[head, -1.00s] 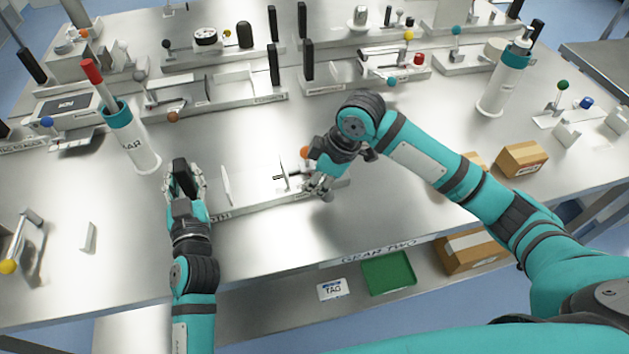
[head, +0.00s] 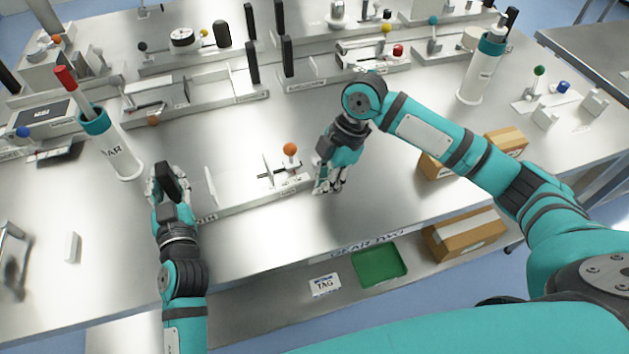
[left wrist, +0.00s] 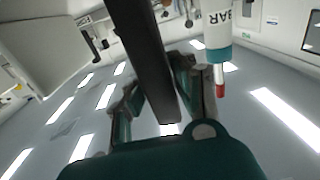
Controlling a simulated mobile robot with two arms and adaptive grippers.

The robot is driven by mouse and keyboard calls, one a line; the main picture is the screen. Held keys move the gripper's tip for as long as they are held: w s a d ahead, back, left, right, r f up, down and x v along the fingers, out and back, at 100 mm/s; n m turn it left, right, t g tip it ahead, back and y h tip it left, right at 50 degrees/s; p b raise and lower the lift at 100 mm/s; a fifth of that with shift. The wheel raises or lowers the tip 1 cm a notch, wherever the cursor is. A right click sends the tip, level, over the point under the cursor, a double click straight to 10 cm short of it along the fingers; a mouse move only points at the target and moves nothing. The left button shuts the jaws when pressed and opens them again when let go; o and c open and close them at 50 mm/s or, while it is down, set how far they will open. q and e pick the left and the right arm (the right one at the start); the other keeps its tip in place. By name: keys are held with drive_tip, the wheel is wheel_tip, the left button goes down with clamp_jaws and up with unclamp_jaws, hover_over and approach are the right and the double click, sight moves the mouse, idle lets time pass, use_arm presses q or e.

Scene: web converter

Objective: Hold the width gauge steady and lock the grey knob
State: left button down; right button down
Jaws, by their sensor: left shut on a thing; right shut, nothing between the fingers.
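The width gauge (head: 250,202) is a low metal rail with upright plates on the near part of the table. It carries a small orange ball (head: 290,149) at its right part. My left gripper (head: 165,172) is shut on a black upright handle at the gauge's left end. The handle (left wrist: 148,50) shows as a long dark bar between the fingers in the left wrist view. My right gripper (head: 327,187) is shut and empty, pointing down just right of the gauge's right end. I cannot make out the grey knob; the right hand may hide it.
A white cylinder with a teal rim (head: 122,150) stands behind my left gripper. Cardboard boxes (head: 505,142) lie to the right, beyond my right forearm. Other gauges line the back. A green tray (head: 380,265) and a TAG card (head: 324,285) lie on the lower shelf.

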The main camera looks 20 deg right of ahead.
use_arm(q)
drive_tip(key=shift+s+a+f, duration=0.1)
drive_tip(key=shift+f, duration=0.5)
use_arm(e)
drive_tip(key=shift+d+f, duration=0.1)
drive_tip(key=shift+d, duration=1.2)
drive_tip(key=w+v, duration=0.1)
drive_tip(key=v, duration=0.9)
drive_tip(key=shift+a, duration=0.25)
use_arm(q)
drive_tip(key=shift+r, duration=0.35)
use_arm(e)
drive_tip(key=shift+r, duration=0.25)
use_arm(q)
drive_tip(key=c, duration=1)
unclamp_jaws()
drive_tip(key=shift+r, duration=0.2)
drive_tip(key=shift+r, duration=0.1)
